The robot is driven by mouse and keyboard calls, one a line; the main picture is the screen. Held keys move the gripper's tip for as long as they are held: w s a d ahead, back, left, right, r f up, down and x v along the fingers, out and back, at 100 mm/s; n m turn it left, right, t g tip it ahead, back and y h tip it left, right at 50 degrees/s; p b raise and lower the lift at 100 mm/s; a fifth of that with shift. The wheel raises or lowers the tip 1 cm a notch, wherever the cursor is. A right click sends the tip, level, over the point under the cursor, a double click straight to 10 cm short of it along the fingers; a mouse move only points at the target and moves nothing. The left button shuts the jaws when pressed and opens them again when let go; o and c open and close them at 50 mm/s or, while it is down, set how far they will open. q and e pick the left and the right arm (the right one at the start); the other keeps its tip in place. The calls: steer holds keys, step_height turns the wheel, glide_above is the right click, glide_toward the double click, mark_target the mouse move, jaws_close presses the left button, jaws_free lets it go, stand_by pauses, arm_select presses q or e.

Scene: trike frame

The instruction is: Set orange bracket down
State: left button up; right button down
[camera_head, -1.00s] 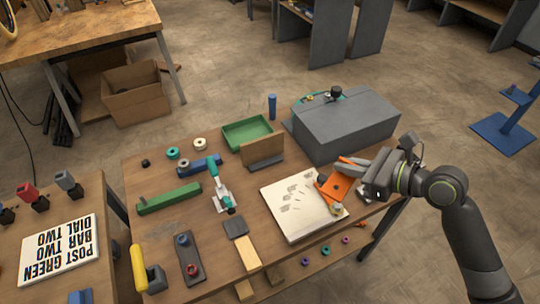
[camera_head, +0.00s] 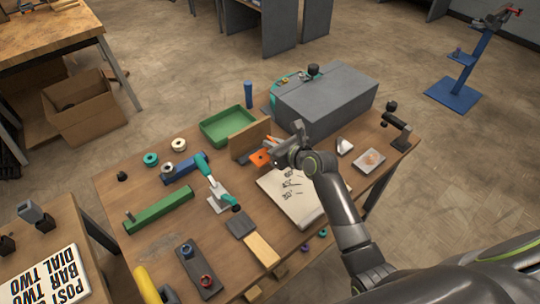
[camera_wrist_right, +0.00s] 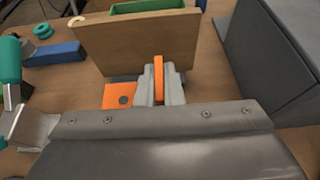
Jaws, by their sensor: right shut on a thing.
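The orange bracket (camera_head: 260,158) is an L-shaped plate with a hole. My right gripper (camera_head: 279,155) is shut on its upright flange, just in front of the upright brown board (camera_head: 248,139). In the right wrist view the flange stands between the two fingertips (camera_wrist_right: 159,88), and the flat plate with the hole (camera_wrist_right: 120,96) sticks out to the left, close to the table. I cannot tell whether the plate touches the table. My left gripper is not in view.
A green tray (camera_head: 226,126) lies behind the board, and a large grey box (camera_head: 328,103) stands to the right. A white printed sheet (camera_head: 286,204) lies in front. Bare table shows between clamp and board.

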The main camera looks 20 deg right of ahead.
steer(key=shift+w+f+b, duration=0.1)
steer(key=shift+f+b, duration=0.3)
steer(key=shift+f, duration=1.9)
steer(key=c, duration=1.6)
jaws_free()
steer(key=shift+f, duration=0.15)
steer(key=shift+o, duration=0.2)
